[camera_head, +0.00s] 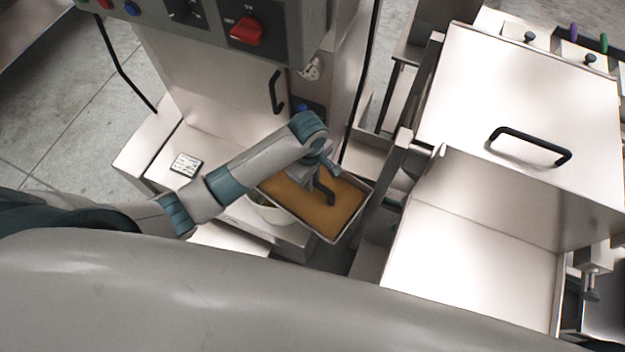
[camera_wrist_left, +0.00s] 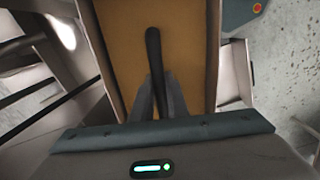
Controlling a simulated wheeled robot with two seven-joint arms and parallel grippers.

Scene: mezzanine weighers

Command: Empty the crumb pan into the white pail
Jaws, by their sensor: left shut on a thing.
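The crumb pan (camera_head: 354,217) is a shallow metal rectangle with an even brown layer of crumbs (camera_head: 305,206) in it. It looks roughly level. My left gripper (camera_head: 323,183) is shut on the pan's dark handle, above the crumbs. In the left wrist view the gripper (camera_wrist_left: 160,98) closes around the black handle (camera_wrist_left: 154,50), with the pan's wall (camera_wrist_left: 212,60) at the right. The white pail (camera_head: 268,212) shows partly at the pan's lower left; the pan and my arm hide much of it. My right gripper is not seen.
A control panel with a red switch (camera_head: 246,30) stands above a steel cabinet with a black handle (camera_head: 276,92). A small label card (camera_head: 186,165) lies on the steel ledge. At right stands a large steel housing with a black handle (camera_head: 530,146).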

